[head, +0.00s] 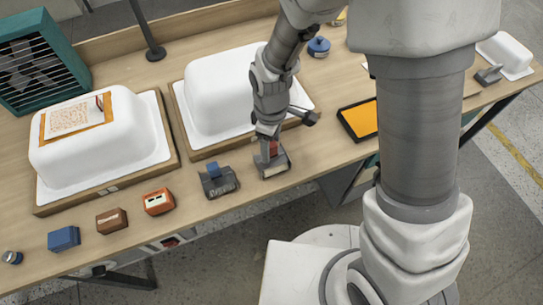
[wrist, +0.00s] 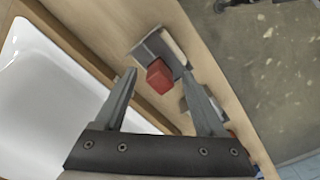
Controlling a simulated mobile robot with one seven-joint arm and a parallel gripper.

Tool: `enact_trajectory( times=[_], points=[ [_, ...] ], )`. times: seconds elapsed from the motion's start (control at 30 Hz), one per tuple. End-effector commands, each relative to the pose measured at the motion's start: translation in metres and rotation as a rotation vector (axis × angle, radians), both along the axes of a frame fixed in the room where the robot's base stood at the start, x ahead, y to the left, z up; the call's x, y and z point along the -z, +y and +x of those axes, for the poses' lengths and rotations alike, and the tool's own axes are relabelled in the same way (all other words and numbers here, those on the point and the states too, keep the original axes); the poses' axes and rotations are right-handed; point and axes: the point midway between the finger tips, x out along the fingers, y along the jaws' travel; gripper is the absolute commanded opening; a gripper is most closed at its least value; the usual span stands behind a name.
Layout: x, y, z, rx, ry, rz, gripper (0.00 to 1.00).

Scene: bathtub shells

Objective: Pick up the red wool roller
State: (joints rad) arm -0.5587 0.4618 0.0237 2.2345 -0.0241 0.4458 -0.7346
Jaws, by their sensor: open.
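The red wool roller (head: 275,168) stands near the table's front edge in the head view, with a grey body, a pale front strip and a red block on top. In the wrist view its red block (wrist: 160,77) lies ahead, in line with the space between the fingertips. My gripper (wrist: 159,74) is open and empty, its two fingers spread wider than the red block. In the head view my gripper (head: 270,141) is just above the roller and partly hides it. I cannot tell whether it touches.
A similar grey tool with a blue top (head: 218,181) stands close on the left. Orange (head: 159,202), brown (head: 112,221) and blue (head: 64,239) blocks continue the row. A white tub shell (head: 215,90) on a wooden base is behind. Floor lies beyond the front edge.

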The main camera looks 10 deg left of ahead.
Motion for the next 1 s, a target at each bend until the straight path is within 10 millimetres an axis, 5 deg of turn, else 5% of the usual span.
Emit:
enact_trajectory(
  times=[0.37,0.77,1.0],
  points=[
    [0.0141,-0.0003,0.0001,0.001,-0.001,0.0,0.72],
    [0.0138,-0.0003,0.0,0.001,0.0,0.0,0.04],
    [0.0137,-0.0003,0.0,0.001,0.0,0.0,0.0]
  ],
)
